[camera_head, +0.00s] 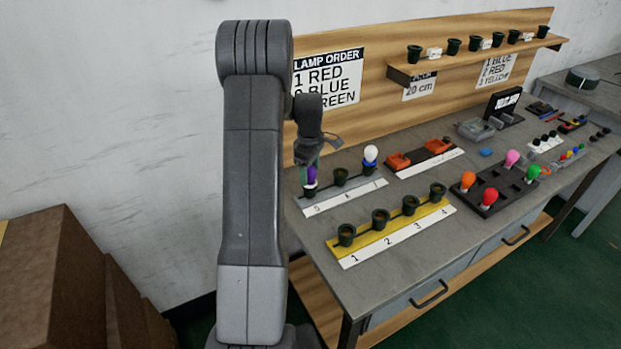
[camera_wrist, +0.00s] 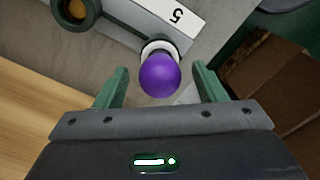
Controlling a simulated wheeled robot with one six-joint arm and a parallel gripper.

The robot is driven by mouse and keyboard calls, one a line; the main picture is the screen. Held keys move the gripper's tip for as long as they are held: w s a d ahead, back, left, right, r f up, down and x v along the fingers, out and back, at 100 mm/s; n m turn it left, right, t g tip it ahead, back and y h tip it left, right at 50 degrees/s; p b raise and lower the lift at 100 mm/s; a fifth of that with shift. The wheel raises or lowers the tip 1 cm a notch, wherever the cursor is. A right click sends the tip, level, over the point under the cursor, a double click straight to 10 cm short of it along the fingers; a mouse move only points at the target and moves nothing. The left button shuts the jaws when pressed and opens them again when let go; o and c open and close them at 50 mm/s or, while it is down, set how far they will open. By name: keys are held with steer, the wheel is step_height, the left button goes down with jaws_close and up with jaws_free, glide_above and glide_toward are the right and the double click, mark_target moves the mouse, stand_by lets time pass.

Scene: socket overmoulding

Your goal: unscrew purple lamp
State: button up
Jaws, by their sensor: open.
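The purple lamp (camera_head: 311,176) stands upright in the leftmost socket of the rear white-labelled strip (camera_head: 345,197). In the wrist view the purple lamp (camera_wrist: 160,75) shows as a round bulb with a white collar over a dark socket. My gripper (camera_wrist: 160,84) is open, with one green finger on each side of the bulb and visible gaps between. In the head view my gripper (camera_head: 309,162) is just above and around the lamp, partly hidden by my arm.
On the same strip are an empty middle socket (camera_head: 340,176) and a white lamp (camera_head: 371,154). A yellow strip (camera_head: 394,229) with several empty sockets lies in front. A dark tray (camera_head: 487,203) holds orange, red, pink and green lamps. Cardboard boxes (camera_head: 48,273) stand at left.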

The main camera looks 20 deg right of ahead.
steer(key=m, duration=1.3)
stand_by(0.5)
steer(key=c, duration=0.9)
steer(key=n, duration=0.4)
steer(key=shift+c, duration=0.2)
steer(key=shift+n, duration=0.3)
steer(key=shift+n, duration=0.4)
steer(key=n, duration=0.3)
steer(key=shift+n, duration=0.3)
